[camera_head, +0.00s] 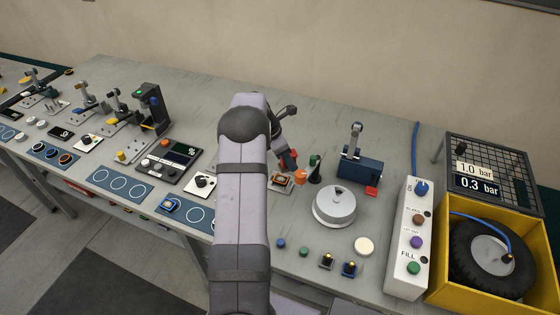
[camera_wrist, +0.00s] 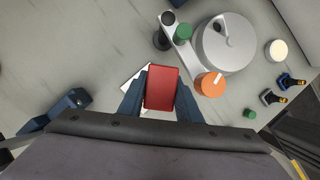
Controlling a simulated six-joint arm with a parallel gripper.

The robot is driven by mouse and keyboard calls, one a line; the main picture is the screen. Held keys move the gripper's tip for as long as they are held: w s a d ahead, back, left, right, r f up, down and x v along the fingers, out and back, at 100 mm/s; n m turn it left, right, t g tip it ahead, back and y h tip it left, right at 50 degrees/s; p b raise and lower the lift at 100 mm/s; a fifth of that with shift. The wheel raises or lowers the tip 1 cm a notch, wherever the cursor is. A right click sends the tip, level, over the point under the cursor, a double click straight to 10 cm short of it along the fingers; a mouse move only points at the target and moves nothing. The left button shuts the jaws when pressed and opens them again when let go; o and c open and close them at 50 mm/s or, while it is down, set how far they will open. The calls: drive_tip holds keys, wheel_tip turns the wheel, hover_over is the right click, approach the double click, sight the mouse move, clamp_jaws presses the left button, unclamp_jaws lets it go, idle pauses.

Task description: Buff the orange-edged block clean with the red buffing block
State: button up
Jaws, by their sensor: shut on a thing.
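My gripper (camera_wrist: 160,98) is shut on the red buffing block (camera_wrist: 162,86), one finger on each side of it. In the head view the gripper (camera_head: 288,160) is partly behind my arm, with a bit of red showing at its tip. The orange-edged block (camera_head: 281,181) sits on a small pale plate just below and in front of the gripper. It has a dark top with an orange border. In the wrist view the red block hides it, and only corners of the pale plate (camera_wrist: 129,73) show. I cannot tell whether the two blocks touch.
A round grey lidded pot (camera_head: 335,205), an orange knob (camera_head: 300,175) and a dark green-topped post (camera_head: 315,168) stand close on the right. A blue box (camera_head: 359,169) with a lever is behind. A white button panel (camera_head: 408,238) and a yellow tyre crate (camera_head: 460,290) are further right.

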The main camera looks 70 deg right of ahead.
sight(276, 175)
drive_tip(key=shift+s+d+n, duration=0.1)
drive_tip(key=shift+d+n, duration=0.2)
drive_tip(key=shift+d, duration=0.1)
wheel_tip(276, 175, down, 8)
drive_tip(key=b, duration=0.6)
drive_tip(key=shift+w+f+b, duration=0.15)
drive_tip(key=shift+w+b, duration=0.2)
drive_tip(key=shift+w, duration=0.4)
drive_tip(key=shift+c, duration=0.4)
drive_tip(key=shift+w+b, duration=0.5)
drive_tip(key=shift+w, duration=1.8)
drive_tip(key=shift+w+f+b, duration=0.1)
drive_tip(key=shift+f+b, duration=0.05)
drive_tip(key=shift+b, duration=0.3)
drive_tip(key=s, duration=0.2)
drive_tip(key=s+p, duration=0.1)
drive_tip(key=shift+s+r, duration=0.2)
drive_tip(key=shift+r, duration=0.1)
drive_tip(key=shift+s+a+p, duration=0.1)
drive_tip(key=shift+s+p, duration=0.4)
drive_tip(key=shift+s, duration=1)
wheel_tip(276, 175, up, 8)
drive_tip(key=p, duration=0.6)
